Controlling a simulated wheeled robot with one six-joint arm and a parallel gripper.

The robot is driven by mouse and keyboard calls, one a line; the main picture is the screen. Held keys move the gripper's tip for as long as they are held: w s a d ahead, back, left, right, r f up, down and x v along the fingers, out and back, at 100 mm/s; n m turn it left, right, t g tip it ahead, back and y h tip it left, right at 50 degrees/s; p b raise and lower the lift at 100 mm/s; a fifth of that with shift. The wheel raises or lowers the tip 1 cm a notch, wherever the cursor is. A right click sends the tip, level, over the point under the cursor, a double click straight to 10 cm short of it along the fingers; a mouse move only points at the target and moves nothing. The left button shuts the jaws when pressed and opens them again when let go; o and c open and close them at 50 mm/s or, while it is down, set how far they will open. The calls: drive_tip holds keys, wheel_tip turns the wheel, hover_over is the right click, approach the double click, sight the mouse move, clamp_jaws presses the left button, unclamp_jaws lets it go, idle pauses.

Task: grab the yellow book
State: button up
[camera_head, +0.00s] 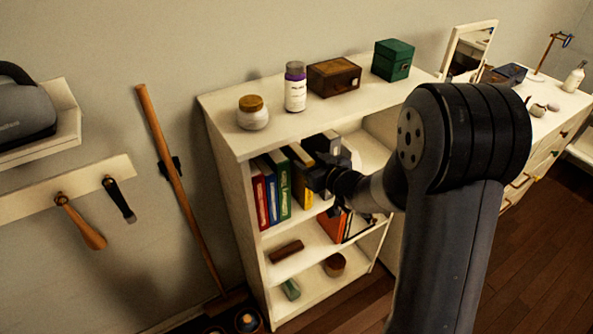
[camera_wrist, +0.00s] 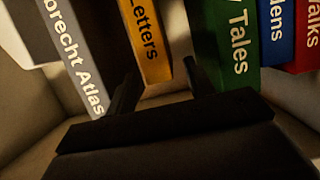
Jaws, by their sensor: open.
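The yellow book (camera_head: 300,188) stands on the upper shelf of the white bookcase, between a green book (camera_head: 279,185) and a dark grey book. In the wrist view its spine (camera_wrist: 148,42) shows the word "Letters". My gripper (camera_wrist: 160,72) is open, with one finger on each side of the lower end of the yellow spine as seen there. The finger on the right is between the yellow and green books; the other is near the grey book (camera_wrist: 75,50). I cannot tell whether the fingers touch the book. In the head view my gripper (camera_head: 322,178) partly hides it.
Blue (camera_head: 269,190) and red (camera_head: 259,195) books stand left of the green one. A jar (camera_head: 252,113), a bottle (camera_head: 295,88), a wooden box (camera_head: 334,77) and a green box (camera_head: 392,60) stand on the bookcase top. An orange book (camera_head: 331,224) is on the shelf below.

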sight(301, 156)
drive_tip(key=shift+p+x, duration=0.75)
drive_tip(key=shift+x, duration=1.9)
drive_tip(key=shift+f, duration=0.1)
drive_tip(key=shift+c, duration=0.3)
drive_tip(key=shift+s, duration=0.1)
clamp_jaws()
